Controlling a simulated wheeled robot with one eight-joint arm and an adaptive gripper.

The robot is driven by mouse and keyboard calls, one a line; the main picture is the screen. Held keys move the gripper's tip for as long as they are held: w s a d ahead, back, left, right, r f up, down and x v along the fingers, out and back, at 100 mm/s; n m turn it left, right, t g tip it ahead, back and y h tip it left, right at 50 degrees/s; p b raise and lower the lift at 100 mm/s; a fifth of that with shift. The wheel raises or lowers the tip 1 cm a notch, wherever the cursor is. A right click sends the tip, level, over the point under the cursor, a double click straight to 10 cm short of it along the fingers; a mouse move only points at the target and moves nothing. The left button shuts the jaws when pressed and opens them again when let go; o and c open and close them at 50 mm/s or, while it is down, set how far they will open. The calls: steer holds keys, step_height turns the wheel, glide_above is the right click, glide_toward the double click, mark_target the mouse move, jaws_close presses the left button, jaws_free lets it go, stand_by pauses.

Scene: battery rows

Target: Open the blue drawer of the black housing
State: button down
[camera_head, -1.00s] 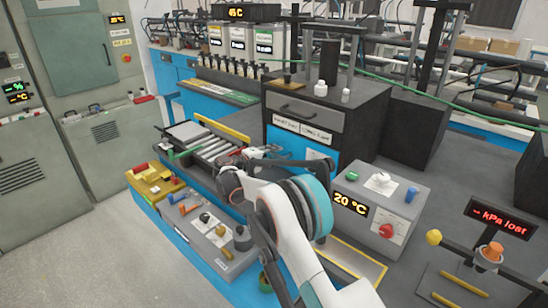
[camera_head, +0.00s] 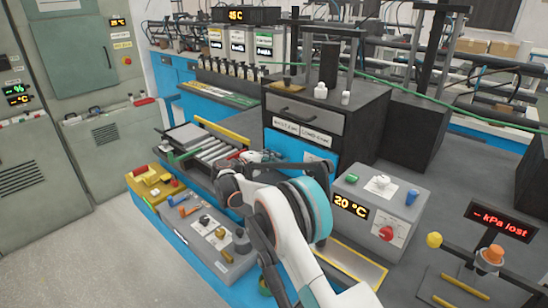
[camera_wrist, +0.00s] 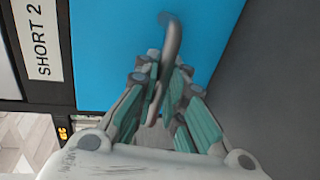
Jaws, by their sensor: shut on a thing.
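The black housing (camera_head: 372,118) stands on the bench, with a grey drawer (camera_head: 303,114) above and a blue drawer front (camera_head: 286,143) below. In the wrist view the blue front (camera_wrist: 108,45) fills the upper middle, with a curved grey handle (camera_wrist: 173,36) standing out from it. My gripper (camera_wrist: 158,78) is shut on this handle, its green-padded fingers close together around the handle's near part. In the head view my gripper (camera_head: 262,156) is in front of the blue drawer, partly hidden by my own arm. I cannot tell whether the drawer stands slightly out.
A grey box reading 20 °C (camera_head: 372,218) stands right of my arm. A roller rack (camera_head: 205,148) and a grey tool panel (camera_head: 208,238) lie to the left. A yellow-edged tray (camera_head: 372,275) lies below the box. Floor at lower left is clear.

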steer(key=f+v, duration=0.3)
steer(key=v, duration=1)
steer(key=s+f+v, duration=0.1)
steer(key=f+v, duration=0.1)
steer(key=v, duration=1.2)
steer(key=shift+a+f, duration=0.4)
steer(key=shift+s, duration=0.1)
steer(key=c, duration=1.7)
jaws_free()
steer(key=shift+a, duration=0.1)
steer(key=v, duration=1.2)
steer(key=shift+f, duration=0.1)
